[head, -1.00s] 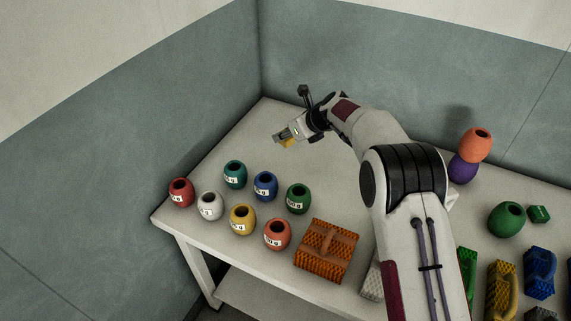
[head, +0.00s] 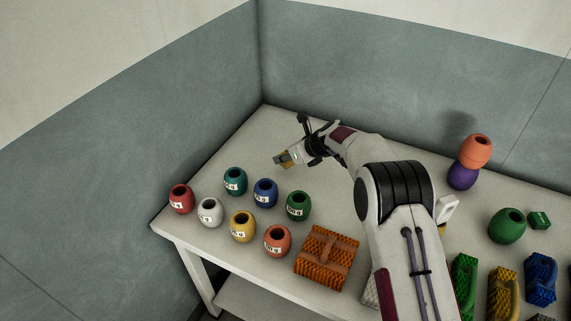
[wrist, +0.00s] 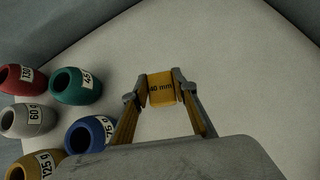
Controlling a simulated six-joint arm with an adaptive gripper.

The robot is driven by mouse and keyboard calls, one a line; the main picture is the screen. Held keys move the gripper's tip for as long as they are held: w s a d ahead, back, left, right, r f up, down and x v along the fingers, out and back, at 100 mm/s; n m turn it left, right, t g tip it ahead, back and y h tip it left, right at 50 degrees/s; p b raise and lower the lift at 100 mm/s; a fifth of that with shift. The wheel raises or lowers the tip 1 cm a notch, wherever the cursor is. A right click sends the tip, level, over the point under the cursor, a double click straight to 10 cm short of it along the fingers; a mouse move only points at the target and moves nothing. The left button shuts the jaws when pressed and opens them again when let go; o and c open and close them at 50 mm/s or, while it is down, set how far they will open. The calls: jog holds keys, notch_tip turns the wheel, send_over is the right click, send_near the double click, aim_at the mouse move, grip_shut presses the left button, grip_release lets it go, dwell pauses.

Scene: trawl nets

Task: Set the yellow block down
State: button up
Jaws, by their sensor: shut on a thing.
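The yellow block (wrist: 161,88), marked "40 mm", sits between the two fingertips of my gripper (wrist: 161,92) in the wrist view. The fingers are shut on it from both sides. In the head view my gripper (head: 283,160) is over the back left part of the white table (head: 230,148), behind the labelled floats. The block (head: 288,164) shows there only as a small yellow patch, partly hidden by the gripper. I cannot tell whether its underside touches the table.
Several labelled floats stand at the left, including a teal one (head: 235,181), a blue one (head: 265,193) and a green one (head: 298,206). An orange net bundle (head: 327,258) lies in front. An orange float (head: 476,150) rests on a purple one (head: 462,176). Bare table surrounds the block.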

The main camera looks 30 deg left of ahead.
aim_at(286, 163)
jog(key=shift+f, duration=1.85)
jog(key=shift+f, duration=0.1)
jog(key=o, duration=1.1)
jog(key=shift+d+r, duration=0.15)
jog(key=shift+r, duration=0.2)
jog(key=shift+v, duration=5.75)
jog(key=shift+d+f, duration=0.1)
